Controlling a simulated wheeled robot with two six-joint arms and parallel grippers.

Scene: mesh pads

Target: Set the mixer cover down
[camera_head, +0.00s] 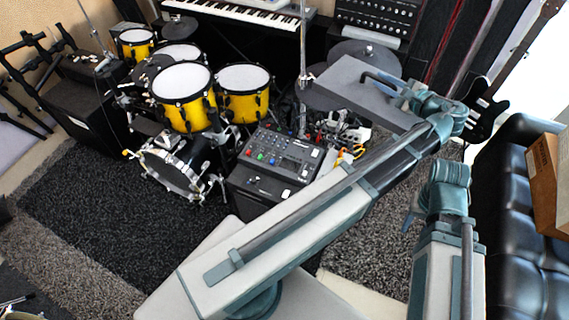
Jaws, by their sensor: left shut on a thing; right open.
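The mixer cover (345,88) is a flat grey slab in the upper right of the head view. My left gripper (380,80) is shut on its right part, near the top edge, and holds it up. The mixer (283,150), a dark panel with coloured buttons, is uncovered on a black case, lower left of the cover. The cover looks apart from the mixer. My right gripper (411,215) is at the lower right, open, small and partly hidden by its own wrist; I see nothing in it.
Cables and small gear (340,130) lie right of the mixer. A yellow drum kit (185,95) stands to the left, a keyboard (245,12) behind. A black sofa (515,220) and a guitar (487,110) are at the right. The dark rug (100,210) is clear at the left.

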